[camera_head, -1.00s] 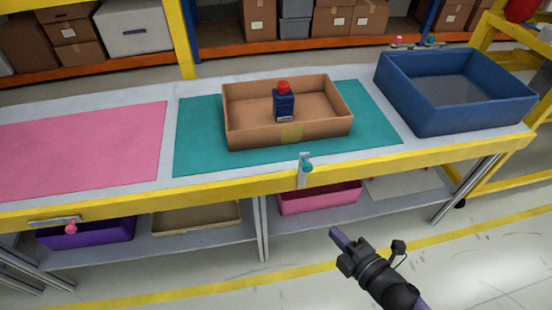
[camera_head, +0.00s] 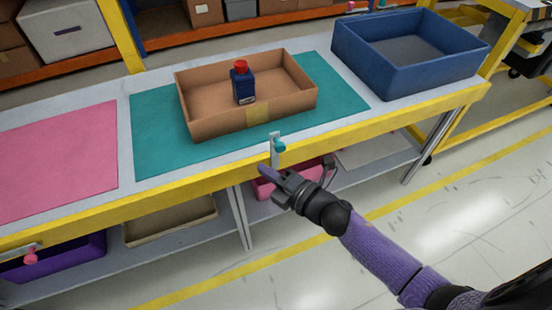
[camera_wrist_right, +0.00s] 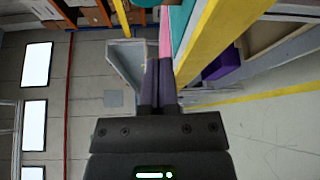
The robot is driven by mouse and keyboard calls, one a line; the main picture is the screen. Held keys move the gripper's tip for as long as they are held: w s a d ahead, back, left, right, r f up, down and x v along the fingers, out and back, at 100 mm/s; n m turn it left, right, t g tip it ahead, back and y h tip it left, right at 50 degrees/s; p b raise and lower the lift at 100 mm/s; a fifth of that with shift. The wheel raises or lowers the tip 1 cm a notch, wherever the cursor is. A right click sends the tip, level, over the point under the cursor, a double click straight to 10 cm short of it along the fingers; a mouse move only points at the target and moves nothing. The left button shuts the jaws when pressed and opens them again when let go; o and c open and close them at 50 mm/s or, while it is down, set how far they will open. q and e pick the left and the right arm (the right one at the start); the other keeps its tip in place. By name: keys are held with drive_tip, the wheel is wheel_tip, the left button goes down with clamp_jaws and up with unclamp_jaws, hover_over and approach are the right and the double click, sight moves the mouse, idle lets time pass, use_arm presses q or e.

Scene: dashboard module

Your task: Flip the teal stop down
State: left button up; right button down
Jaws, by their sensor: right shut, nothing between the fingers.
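The teal stop (camera_head: 274,150) is a pale upright plate with a teal knob, on the table's yellow front edge. Its plate stands up past the tabletop, in front of the cardboard box. My right gripper (camera_head: 265,171) is shut and empty, with its fingertips just below the stop and close to the yellow edge. I cannot tell whether they touch it. In the right wrist view the closed fingers (camera_wrist_right: 158,75) point along the table edge, beside a pale grey plate-like shape (camera_wrist_right: 124,62) that I cannot identify surely. My left gripper is not in view.
A cardboard box (camera_head: 210,125) with a dark blue, red-capped bottle (camera_head: 243,87) stands on the teal mat (camera_head: 152,150). A blue crate (camera_head: 400,75) stands to its right. A pink mat (camera_head: 60,160) lies left; a pink stop (camera_head: 31,257) lies sideways below it.

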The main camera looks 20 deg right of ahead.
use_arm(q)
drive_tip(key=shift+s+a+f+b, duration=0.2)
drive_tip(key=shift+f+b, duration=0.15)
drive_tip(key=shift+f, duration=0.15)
use_arm(e)
drive_tip(key=d, duration=0.1)
drive_tip(key=w+d, duration=0.2)
drive_tip(key=shift+w+r, duration=0.25)
use_arm(q)
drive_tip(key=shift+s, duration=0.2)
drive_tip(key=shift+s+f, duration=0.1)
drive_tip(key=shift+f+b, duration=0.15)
drive_tip(key=shift+b, duration=0.15)
use_arm(e)
drive_tip(key=shift+d+m, duration=0.3)
